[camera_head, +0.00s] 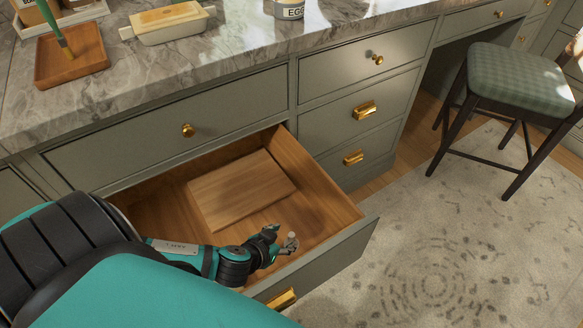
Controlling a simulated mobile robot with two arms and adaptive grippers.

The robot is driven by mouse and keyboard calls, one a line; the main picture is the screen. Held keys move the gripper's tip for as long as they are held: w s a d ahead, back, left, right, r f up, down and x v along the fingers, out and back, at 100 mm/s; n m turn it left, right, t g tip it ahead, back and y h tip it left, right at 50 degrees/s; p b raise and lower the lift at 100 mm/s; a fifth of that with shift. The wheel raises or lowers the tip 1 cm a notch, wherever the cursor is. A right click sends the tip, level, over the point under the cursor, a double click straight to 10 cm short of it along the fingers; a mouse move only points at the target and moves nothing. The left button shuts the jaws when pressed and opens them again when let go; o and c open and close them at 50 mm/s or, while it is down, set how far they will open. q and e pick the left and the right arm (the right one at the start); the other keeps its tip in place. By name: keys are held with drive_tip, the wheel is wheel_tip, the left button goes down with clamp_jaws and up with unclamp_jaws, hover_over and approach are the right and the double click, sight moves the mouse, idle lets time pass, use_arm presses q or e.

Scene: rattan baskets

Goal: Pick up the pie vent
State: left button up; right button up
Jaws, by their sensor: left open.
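My left gripper (282,244) reaches over the open drawer (311,191), near its front right part. It is open. A small pale grey piece (291,240) shows at its fingertips. It may be the pie vent, but it is too small and too covered by the fingers to be sure. I cannot tell whether the fingers touch it. No other thing that could be the pie vent is clear in view. My right gripper is out of view.
A flat wooden board (240,188) lies in the drawer. The marble counter (235,53) above holds a wooden tray (72,58), a butter dish (168,22) and a canister (290,9). A stool (518,82) stands at right. The rug (440,255) is clear.

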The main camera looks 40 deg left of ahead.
sight(290, 238)
use_arm(q)
drive_tip(key=x, duration=0.3)
drive_tip(key=b+x, duration=0.1)
drive_tip(key=shift+w+d+f, duration=0.2)
drive_tip(key=shift+d+f, duration=0.1)
drive_tip(key=shift+w+f, duration=0.15)
drive_tip(key=shift+w, duration=0.1)
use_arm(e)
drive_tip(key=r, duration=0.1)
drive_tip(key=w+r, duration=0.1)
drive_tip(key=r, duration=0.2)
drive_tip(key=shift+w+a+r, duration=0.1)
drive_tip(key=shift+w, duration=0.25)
use_arm(q)
drive_tip(key=c, duration=1)
drive_tip(key=shift+s, duration=0.1)
clamp_jaws()
